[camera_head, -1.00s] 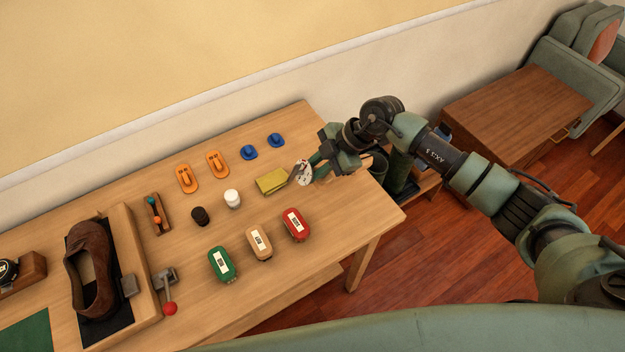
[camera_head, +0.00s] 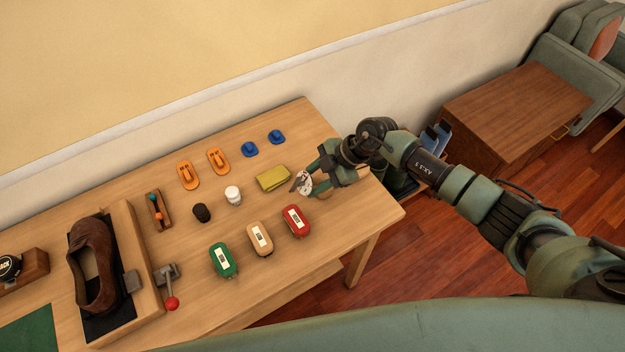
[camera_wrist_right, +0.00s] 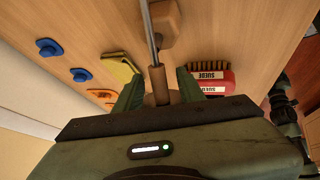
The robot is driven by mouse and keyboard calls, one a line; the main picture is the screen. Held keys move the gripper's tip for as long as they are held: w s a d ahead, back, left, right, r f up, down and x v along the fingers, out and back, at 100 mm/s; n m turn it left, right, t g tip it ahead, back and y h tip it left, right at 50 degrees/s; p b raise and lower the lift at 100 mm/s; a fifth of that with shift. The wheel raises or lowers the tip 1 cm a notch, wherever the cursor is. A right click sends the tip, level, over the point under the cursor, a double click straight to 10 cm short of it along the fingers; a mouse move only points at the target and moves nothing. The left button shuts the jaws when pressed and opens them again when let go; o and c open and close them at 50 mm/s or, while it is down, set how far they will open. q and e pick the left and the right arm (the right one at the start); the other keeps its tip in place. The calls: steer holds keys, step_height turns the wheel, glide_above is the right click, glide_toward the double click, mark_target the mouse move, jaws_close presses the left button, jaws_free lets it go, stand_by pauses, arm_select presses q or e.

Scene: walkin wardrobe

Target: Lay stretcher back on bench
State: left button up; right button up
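The stretcher, with a wooden handle (camera_wrist_right: 158,85), a metal rod (camera_wrist_right: 150,35) and a tan wooden block (camera_wrist_right: 168,28), shows in the right wrist view. The handle lies between the fingers of my right gripper (camera_wrist_right: 160,88), which looks shut on it. In the head view my right gripper (camera_head: 308,183) is low over the right part of the wooden bench (camera_head: 345,232), beside the yellow cloth and the red brush. A small pale piece with red marks shows at its fingers. Whether the stretcher touches the bench is unclear. My left gripper is out of view.
Left of the gripper are a yellow cloth (camera_head: 273,178), a red brush (camera_head: 296,220), a beige brush (camera_head: 260,238) and a green brush (camera_head: 223,260). A brown shoe (camera_head: 92,268) sits far left. Bare bench lies right of the red brush.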

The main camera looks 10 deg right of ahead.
steer(key=b+v, duration=0.2)
steer(key=v, duration=1)
steer(key=shift+r, duration=0.1)
